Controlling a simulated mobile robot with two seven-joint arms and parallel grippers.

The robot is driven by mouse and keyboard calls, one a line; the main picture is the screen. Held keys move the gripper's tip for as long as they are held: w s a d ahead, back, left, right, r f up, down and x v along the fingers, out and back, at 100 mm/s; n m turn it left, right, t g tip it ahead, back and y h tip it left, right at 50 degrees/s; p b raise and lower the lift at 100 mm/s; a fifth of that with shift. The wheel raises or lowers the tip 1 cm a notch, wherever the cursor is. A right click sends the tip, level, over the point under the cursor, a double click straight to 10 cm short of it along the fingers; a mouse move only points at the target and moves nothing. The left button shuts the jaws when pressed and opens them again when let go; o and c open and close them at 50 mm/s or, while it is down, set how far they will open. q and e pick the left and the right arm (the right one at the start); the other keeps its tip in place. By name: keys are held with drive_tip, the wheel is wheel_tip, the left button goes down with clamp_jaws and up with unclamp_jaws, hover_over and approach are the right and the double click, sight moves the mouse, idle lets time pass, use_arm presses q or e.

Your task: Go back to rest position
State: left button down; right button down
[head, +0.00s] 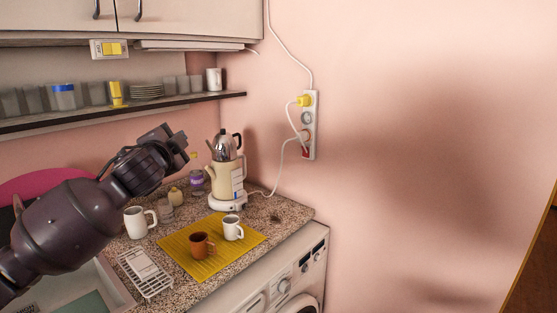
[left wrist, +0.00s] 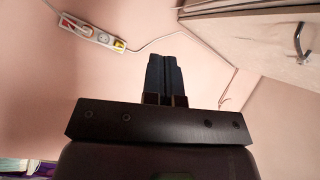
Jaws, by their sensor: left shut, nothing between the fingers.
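My left arm comes in from the left in the head view, with its left gripper (head: 191,156) raised above the counter, pointing right toward the kettle. In the left wrist view the left gripper (left wrist: 165,62) has its dark fingers pressed together with nothing between them. Behind it are the pink wall and, at the upper right, a cabinet. My right gripper is not in view in either picture.
A cream electric kettle with a steel teapot (head: 226,180) stands on the granite counter (head: 290,212). A yellow mat (head: 180,245) holds a brown cup (head: 201,246) and a white cup (head: 233,228). A wire rack (head: 146,275) is nearby. A shelf (head: 180,107) and power strip (head: 309,125) are on the walls.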

use_arm(q)
drive_tip(key=s+d+f+n+g+h, duration=0.15)
drive_tip(key=s+f, duration=0.25)
drive_tip(key=f, duration=0.5)
drive_tip(key=s+f+n+h, duration=0.15)
drive_tip(key=s+f, duration=0.25)
drive_tip(key=f, duration=0.4)
drive_tip(key=s+f+n+g, duration=0.1)
drive_tip(key=s+f+n, duration=0.1)
drive_tip(key=s+f, duration=0.5)
drive_tip(key=s+a+f+n+g+y, duration=0.2)
drive_tip(key=s+a+f+n, duration=0.1)
drive_tip(key=s+f, duration=0.9)
drive_tip(key=s+a+f+n+g+y, duration=0.2)
drive_tip(key=s+a+f+n+g, duration=0.1)
drive_tip(key=s+f, duration=0.9)
wheel_tip(320, 180, down, 2)
drive_tip(key=shift+s+f+n+y, duration=0.2)
drive_tip(key=shift+s+n+y, duration=0.15)
drive_tip(key=shift+n, duration=0.45)
